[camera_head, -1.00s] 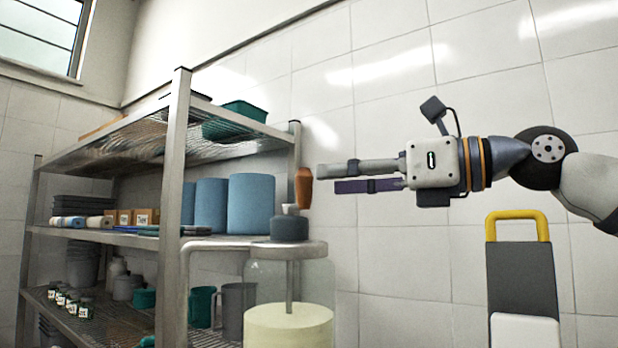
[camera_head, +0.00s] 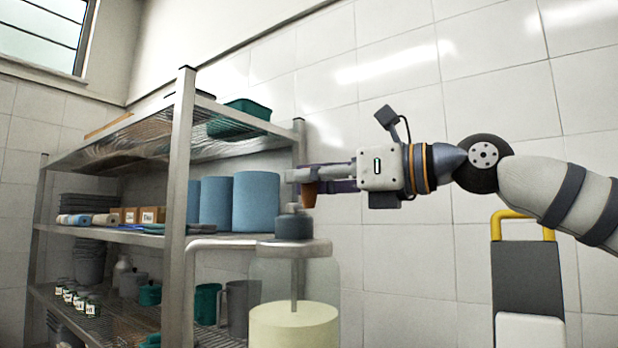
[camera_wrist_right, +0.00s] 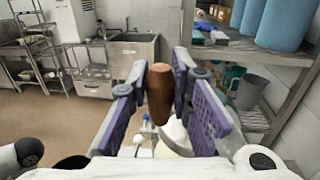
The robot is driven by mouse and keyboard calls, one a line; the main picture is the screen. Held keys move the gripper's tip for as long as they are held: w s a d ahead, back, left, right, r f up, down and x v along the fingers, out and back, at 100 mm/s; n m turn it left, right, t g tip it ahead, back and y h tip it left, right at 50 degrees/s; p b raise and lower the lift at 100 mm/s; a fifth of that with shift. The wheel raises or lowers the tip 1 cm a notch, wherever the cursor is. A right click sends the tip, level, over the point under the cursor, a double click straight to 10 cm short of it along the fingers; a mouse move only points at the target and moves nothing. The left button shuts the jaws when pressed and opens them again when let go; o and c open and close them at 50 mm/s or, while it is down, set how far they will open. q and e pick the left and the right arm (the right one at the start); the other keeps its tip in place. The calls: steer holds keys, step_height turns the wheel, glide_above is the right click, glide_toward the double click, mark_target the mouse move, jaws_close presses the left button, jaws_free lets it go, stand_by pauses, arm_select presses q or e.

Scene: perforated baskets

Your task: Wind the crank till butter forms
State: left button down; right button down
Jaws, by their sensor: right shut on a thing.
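The churn is a clear glass jar with a metal lid (camera_head: 290,248), a dark blue-grey gear housing (camera_head: 293,226) on top and a rod going down into pale cream (camera_head: 293,325). Its brown crank handle (camera_head: 308,199) stands upright above the housing. My right gripper (camera_head: 302,181) reaches in from the right and is shut on this handle. In the right wrist view the handle (camera_wrist_right: 160,95) stands between the two purple finger pads of the gripper (camera_wrist_right: 161,78). My left gripper is out of view.
A metal shelf (camera_head: 180,160) with blue containers (camera_head: 255,200) and other goods stands close to the left of the churn. A dark panel with a yellow handle (camera_head: 522,216) stands at right. A sink (camera_wrist_right: 134,55) is across the floor in the wrist view.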

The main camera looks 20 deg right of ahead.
steer(key=shift+w+d+f+n+g+y+b, duration=0.3)
steer(key=shift+d+n+g+y+b, duration=0.2)
steer(key=shift+g+y, duration=0.15)
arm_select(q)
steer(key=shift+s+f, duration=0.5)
arm_select(e)
steer(key=w+d+n+g+y, duration=0.1)
steer(key=w+d+n+g, duration=0.1)
steer(key=w+d, duration=0.2)
steer(key=shift+d+r, duration=0.35)
steer(key=shift+d, duration=0.9)
steer(key=shift+g+y, duration=0.35)
steer(key=shift+f, duration=0.1)
steer(key=c, duration=1.4)
jaws_free()
